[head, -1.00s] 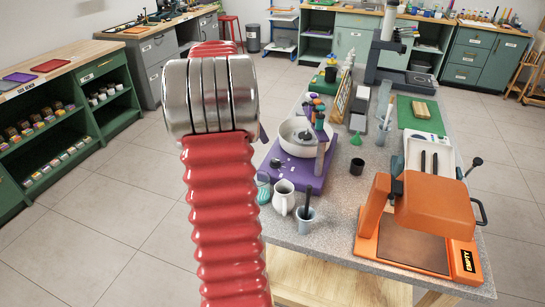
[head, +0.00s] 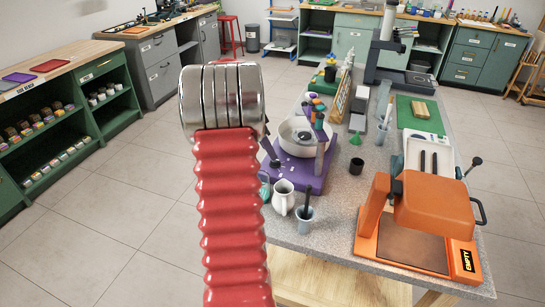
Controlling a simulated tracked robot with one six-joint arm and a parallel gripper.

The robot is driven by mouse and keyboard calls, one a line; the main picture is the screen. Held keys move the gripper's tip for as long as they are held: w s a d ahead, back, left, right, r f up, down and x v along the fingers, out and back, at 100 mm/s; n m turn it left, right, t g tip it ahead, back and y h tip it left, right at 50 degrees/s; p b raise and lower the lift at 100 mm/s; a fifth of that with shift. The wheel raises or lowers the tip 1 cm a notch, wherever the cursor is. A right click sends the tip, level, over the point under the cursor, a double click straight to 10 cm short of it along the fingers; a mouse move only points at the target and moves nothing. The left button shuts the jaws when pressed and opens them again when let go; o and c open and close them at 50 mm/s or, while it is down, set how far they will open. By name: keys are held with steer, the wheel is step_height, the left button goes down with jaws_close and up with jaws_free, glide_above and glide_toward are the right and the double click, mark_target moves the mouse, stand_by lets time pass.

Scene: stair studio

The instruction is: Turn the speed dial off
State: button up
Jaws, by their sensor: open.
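The purple machine (head: 312,184) stands on the grey-topped bench, with a white bowl (head: 286,137) on it and a post with coloured caps (head: 319,125) at its right. A small dark part (head: 275,162) shows at the machine's left edge, beside my arm. I cannot tell whether it is the speed dial, and no dial markings are readable. My red ribbed arm with its metal rings rises in front, left of the machine. My gripper is not visible; the arm may hide it.
A white jug (head: 283,198) and a grey cup with a dark handle (head: 305,220) stand close in front of the machine. A black cup (head: 356,166) is to its right. An orange press (head: 430,209) fills the bench's near right. Floor is clear at left.

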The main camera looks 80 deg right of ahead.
mark_target(275, 162)
steer(key=x, duration=0.5)
steer(key=shift+c, duration=0.4)
steer(key=c, duration=1)
steer(key=shift+o, duration=0.2)
steer(key=n+t+h, duration=0.1)
steer(key=n, duration=0.3)
steer(key=shift+s+a+n, duration=0.1)
steer(key=shift+s+n, duration=0.05)
steer(key=shift+n, duration=0.15)
steer(key=shift+s+n+t+h, duration=0.15)
steer(key=shift+n+t, duration=0.35)
steer(key=shift+n, duration=0.5)
steer(key=shift+n+t+h, duration=0.25)
steer(key=shift+n+t, duration=0.25)
steer(key=shift+n, duration=0.8)
